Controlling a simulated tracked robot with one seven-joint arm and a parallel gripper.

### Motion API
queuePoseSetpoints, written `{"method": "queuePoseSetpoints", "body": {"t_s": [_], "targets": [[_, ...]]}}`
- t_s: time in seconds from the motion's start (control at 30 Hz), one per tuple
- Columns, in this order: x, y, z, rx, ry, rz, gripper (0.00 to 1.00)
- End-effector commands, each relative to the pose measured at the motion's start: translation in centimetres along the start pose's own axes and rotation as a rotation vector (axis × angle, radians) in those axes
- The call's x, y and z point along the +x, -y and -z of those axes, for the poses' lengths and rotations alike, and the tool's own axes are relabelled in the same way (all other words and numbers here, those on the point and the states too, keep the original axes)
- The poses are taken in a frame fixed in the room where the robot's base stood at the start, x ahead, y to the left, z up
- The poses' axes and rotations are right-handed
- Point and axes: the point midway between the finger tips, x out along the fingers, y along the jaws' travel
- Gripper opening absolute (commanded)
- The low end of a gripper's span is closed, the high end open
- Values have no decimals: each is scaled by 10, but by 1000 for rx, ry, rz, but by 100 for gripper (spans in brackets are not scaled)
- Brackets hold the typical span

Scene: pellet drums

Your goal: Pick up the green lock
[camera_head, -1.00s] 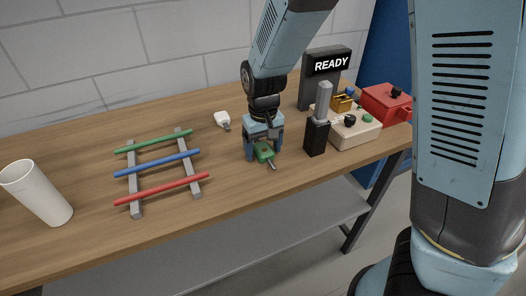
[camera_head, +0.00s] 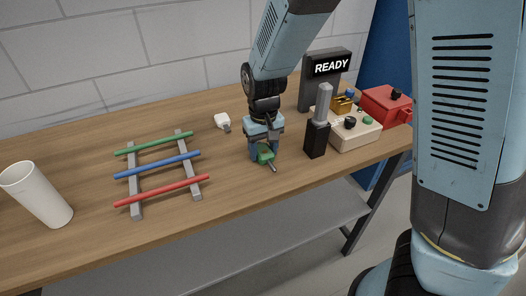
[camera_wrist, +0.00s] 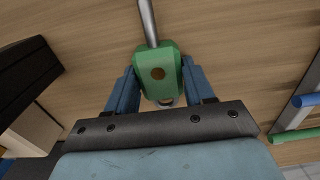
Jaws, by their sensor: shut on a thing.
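The green lock (camera_head: 265,154) is a small green block with a grey metal shaft sticking out toward the table's front edge. My gripper (camera_head: 264,152) points down over the wooden table with its fingers closed on the lock's two sides. In the wrist view the green lock (camera_wrist: 158,74) sits between the blue fingers of my gripper (camera_wrist: 160,85), with a brown round spot on its face and the shaft pointing up the picture. I cannot tell whether the lock touches the table.
A black holder with a grey handle (camera_head: 317,137) stands just right of my gripper. A rack of coloured rods (camera_head: 157,163) and a white cup (camera_head: 38,195) are left.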

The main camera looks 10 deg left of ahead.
Motion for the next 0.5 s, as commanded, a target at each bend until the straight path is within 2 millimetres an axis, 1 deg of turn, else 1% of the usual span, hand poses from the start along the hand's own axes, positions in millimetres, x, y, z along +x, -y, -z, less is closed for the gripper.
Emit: {"method": "queuePoseSetpoints", "body": {"t_s": [0.17,0.27,0.33,0.5], "targets": [[-8,0,1,-1,-3,1,17],[-20,0,0,1,-3,2,17],[-32,0,1,0,-4,3,17],[-54,-2,-18,-1,-4,2,17]]}}
